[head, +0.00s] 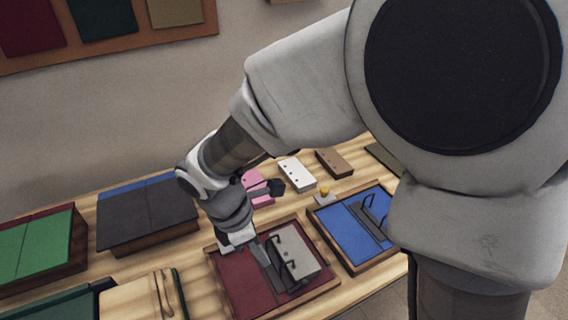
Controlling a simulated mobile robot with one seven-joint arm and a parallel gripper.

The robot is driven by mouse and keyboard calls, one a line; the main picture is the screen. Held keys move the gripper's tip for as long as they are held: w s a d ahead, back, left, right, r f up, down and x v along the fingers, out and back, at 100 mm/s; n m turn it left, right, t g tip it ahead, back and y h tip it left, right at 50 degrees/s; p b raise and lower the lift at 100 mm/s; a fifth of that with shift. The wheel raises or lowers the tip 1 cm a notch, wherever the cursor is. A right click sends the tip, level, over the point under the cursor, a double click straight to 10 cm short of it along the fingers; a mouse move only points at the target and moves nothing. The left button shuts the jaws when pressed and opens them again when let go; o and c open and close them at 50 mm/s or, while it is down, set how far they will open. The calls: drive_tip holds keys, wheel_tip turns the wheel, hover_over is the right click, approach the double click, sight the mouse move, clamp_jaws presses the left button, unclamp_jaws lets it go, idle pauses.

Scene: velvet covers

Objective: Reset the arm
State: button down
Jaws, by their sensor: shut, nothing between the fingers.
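My arm (300,85) reaches from the upper right down to the left over the table. My gripper (240,246) points down at the upper left part of a shallow wooden tray with a dark red lining (232,283). The gripper is shut with nothing held. Whether its tips touch the tray cannot be told. In this tray lie a light grey block (297,251) and a dark grey strip with thin black handles, close to the right of the gripper.
A blue-lined tray (345,238) with a similar strip stands to the right. Small pink, white (297,174) and brown (334,162) blocks lie behind. Dark grey (150,212) and green (38,246) covered boxes stand left. A swatch board (110,42) hangs on the wall. My arm hides the table's right side.

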drive_tip(key=s+d+r+m+t+y, duration=0.1)
drive_tip(key=s+d+r+m+t, duration=0.1)
drive_tip(key=d+r+m, duration=0.6)
drive_tip(key=s+d+r+m+t+y, duration=0.2)
drive_tip(key=d+r+m, duration=0.6)
drive_tip(key=d+m, duration=0.5)
drive_tip(key=shift+s+m+t, duration=0.15)
drive_tip(key=shift+m+t, duration=0.45)
drive_tip(key=shift+m, duration=0.2)
drive_tip(key=shift+d, duration=0.1)
